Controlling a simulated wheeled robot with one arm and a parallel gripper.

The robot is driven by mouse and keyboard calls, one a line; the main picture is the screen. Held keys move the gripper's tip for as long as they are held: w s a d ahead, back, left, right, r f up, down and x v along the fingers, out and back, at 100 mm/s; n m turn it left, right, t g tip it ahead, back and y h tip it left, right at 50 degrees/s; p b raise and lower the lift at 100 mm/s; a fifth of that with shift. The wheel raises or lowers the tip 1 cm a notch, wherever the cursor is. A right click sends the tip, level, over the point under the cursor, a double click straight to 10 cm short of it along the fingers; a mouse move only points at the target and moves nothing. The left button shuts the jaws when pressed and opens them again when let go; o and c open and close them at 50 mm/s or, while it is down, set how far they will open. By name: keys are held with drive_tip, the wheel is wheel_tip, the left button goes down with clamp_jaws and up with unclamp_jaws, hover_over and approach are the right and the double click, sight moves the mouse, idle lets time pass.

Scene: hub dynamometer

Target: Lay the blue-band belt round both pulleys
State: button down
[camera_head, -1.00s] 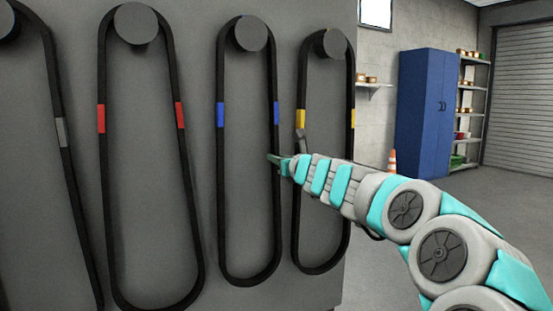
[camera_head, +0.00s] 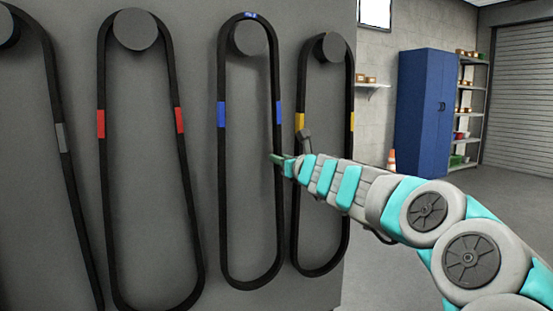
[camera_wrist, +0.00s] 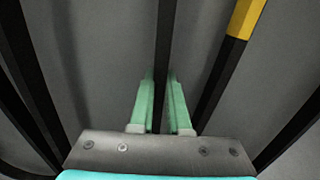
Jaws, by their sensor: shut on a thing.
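The blue-band belt (camera_head: 222,170) is a long black loop with a blue band on each side, near its round grey peg (camera_head: 250,40) on the grey panel. Its top now stands a little clear above the peg, and a small blue mark shows there. My gripper (camera_head: 277,158) is shut on the right strand of this belt, below the right blue band. In the wrist view the strand (camera_wrist: 163,50) runs between the two green fingers (camera_wrist: 160,100). The fingertips partly blur against the panel. No pulleys are in view.
A red-band belt (camera_head: 103,180) hangs to the left and a yellow-band belt (camera_head: 349,180) hangs close on the right, behind my wrist. A grey-band belt (camera_head: 68,170) is at the far left. A blue cabinet (camera_head: 425,115) and an orange cone (camera_head: 392,158) stand beyond open floor.

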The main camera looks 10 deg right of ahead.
drive_tip(key=v, duration=0.8)
idle(0.4)
drive_tip(key=shift+d+r, duration=0.1)
drive_tip(key=shift+d, duration=0.05)
